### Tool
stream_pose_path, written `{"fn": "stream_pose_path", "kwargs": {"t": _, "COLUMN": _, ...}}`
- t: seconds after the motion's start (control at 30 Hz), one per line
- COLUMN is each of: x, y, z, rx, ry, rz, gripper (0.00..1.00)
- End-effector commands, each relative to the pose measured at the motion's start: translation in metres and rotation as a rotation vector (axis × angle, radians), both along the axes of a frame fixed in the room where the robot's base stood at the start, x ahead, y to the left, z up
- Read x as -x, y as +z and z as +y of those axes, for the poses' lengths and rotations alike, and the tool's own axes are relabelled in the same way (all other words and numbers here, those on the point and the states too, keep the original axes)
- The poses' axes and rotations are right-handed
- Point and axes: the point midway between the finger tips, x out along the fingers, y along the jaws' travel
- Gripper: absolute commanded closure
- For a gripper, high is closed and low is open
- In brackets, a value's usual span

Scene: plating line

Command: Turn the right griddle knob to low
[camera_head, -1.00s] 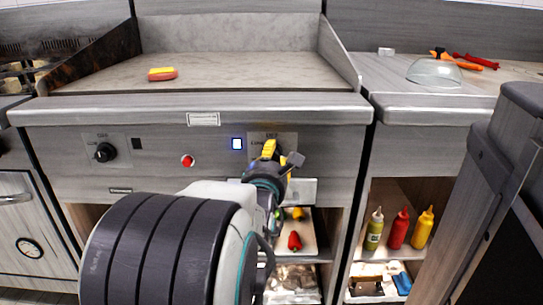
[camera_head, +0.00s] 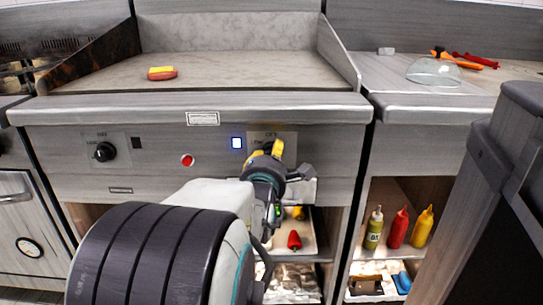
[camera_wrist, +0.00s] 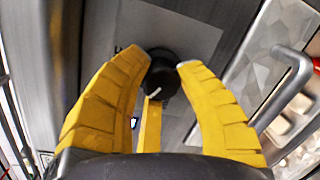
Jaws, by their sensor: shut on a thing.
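The right griddle knob (camera_wrist: 162,72) is black and round with a white pointer line. It sits on the grey panel between my yellow fingers in the wrist view. My gripper (camera_wrist: 158,64) is shut on it, with one finger on each side and a third finger below. In the head view my gripper (camera_head: 266,152) is at the right end of the griddle's front panel and hides the knob. The label plate (camera_head: 286,137) behind it is only partly visible, so I cannot read the knob's setting there.
The left griddle knob (camera_head: 104,152), a red button (camera_head: 187,160) and a lit blue-white indicator (camera_head: 237,143) are on the same panel. A metal handle (camera_wrist: 290,88) is close at the right in the wrist view. Sauce bottles (camera_head: 398,229) stand on a shelf at the right.

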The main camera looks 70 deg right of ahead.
Motion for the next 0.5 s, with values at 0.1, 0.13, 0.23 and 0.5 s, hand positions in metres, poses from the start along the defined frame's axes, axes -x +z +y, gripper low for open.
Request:
{"fn": "stream_pose_path", "kwargs": {"t": 0.1, "x": 0.0005, "y": 0.0067, "z": -0.0015, "rx": 0.018, "ry": -0.001, "rz": -0.002, "gripper": 1.00}}
{"fn": "stream_pose_path", "kwargs": {"t": 0.13, "x": 0.0005, "y": 0.0067, "z": -0.0015, "rx": 0.018, "ry": -0.001, "rz": -0.002, "gripper": 1.00}}
{"fn": "stream_pose_path", "kwargs": {"t": 0.23, "x": 0.0004, "y": 0.0066, "z": -0.0016, "rx": 0.018, "ry": -0.001, "rz": -0.001, "gripper": 0.59}}
{"fn": "stream_pose_path", "kwargs": {"t": 0.5, "x": 0.0000, "y": 0.0037, "z": -0.0010, "rx": 0.010, "ry": 0.000, "rz": 0.001, "gripper": 0.39}}
